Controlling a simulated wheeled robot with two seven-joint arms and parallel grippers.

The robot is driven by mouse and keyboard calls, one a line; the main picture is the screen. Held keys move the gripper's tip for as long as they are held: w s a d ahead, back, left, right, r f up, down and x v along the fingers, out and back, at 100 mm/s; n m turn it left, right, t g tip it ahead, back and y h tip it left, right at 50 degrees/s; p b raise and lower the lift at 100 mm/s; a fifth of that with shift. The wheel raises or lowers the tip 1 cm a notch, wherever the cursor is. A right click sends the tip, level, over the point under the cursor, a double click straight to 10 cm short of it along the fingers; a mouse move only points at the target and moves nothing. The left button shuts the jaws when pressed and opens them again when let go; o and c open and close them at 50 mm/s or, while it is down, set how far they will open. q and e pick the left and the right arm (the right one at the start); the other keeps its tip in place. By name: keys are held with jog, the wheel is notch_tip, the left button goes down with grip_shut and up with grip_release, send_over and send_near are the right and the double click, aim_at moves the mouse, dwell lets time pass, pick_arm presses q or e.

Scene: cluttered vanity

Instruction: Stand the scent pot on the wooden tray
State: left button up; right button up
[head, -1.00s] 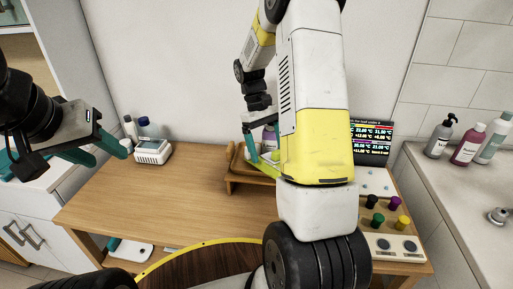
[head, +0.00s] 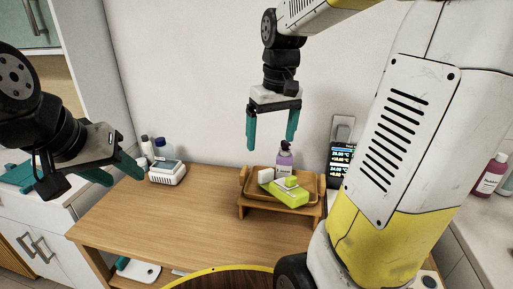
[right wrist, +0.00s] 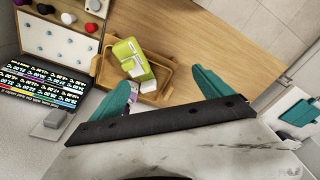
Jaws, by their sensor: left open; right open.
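The wooden tray (head: 246,191) sits on a small wooden riser at the back of the table. A lime-green and white item (head: 293,195) lies on it, also visible in the right wrist view (right wrist: 133,58). A purple bottle (head: 284,165) with a dark top stands at the tray's wall side; whether on or behind it, I cannot tell. Which of these is the scent pot is not clear. My right gripper (head: 271,143) is open and empty above the tray; its fingers frame the tray in the right wrist view (right wrist: 163,80). My left gripper (head: 119,173) is open and empty, far left.
A small white device (head: 167,174) and bottles stand at the table's back left. A dark display (head: 341,160) stands right of the tray. A panel with coloured knobs (right wrist: 62,35) shows in the right wrist view. The table's middle (head: 185,220) is clear.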

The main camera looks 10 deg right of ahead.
jog(key=s+a+r+m+t+y, duration=0.1)
jog(key=s+a+t, duration=0.3)
jog(key=s, duration=0.6)
jog(key=shift+s+r+m+t+y, duration=0.3)
jog(key=shift+r+m+t+y, duration=0.1)
jog(key=shift+t, duration=0.1)
dwell(0.3)
